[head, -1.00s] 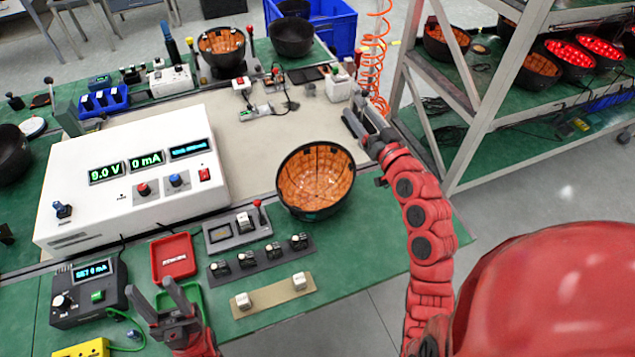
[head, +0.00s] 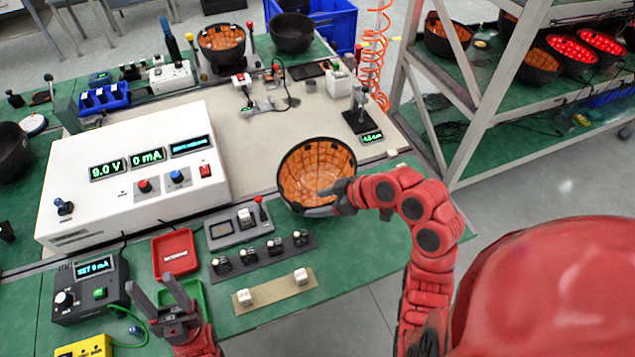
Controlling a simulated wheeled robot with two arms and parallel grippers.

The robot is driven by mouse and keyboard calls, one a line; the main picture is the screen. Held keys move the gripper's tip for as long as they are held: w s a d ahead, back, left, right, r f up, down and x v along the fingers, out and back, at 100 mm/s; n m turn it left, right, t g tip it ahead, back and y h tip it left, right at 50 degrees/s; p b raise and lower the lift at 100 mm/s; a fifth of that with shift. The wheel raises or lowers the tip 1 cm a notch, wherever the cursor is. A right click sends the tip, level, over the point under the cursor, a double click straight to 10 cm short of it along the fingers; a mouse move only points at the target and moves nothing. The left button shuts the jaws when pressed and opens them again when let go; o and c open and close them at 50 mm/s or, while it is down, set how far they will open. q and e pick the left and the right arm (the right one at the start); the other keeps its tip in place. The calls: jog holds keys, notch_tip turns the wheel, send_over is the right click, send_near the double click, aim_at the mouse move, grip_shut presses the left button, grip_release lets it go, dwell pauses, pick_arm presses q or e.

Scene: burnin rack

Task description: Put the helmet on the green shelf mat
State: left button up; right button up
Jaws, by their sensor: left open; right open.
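The helmet (head: 312,165) is a black shell lined with orange panels, lying open side up on the bench's front right part, tilted a little toward me. My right gripper (head: 330,200) is open at the helmet's near right rim; whether it touches the rim I cannot tell. My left gripper (head: 168,300) is open and empty above the front left of the bench, by the green tray (head: 188,300). Green shelf mats (head: 560,103) line the rack on the right, with several helmets on the upper one.
The metal rack (head: 478,120) stands beyond the bench on the right. A white power supply (head: 130,185) fills the bench's left. A small stand (head: 359,112) with a display is behind the helmet. Green bench surface (head: 375,225) is free right of the helmet.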

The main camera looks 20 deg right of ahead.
aim_at(301, 208)
jog(key=p+x, duration=0.1)
jog(key=x, duration=0.2)
jog(key=shift+w+a+f, duration=0.1)
jog(key=shift+a+f, duration=0.05)
jog(key=shift+w+a+f+p, duration=0.15)
jog(key=shift+a+f+p, duration=0.05)
jog(key=shift+f+p, duration=0.2)
jog(key=p+x, duration=0.1)
jog(key=x, duration=0.2)
jog(key=shift+w+f+p, duration=0.1)
jog(key=shift+f+p, duration=0.2)
jog(key=shift+p, duration=0.05)
jog(key=shift+w+f, duration=0.25)
jog(key=shift+f, duration=0.2)
grip_shut()
dwell(0.3)
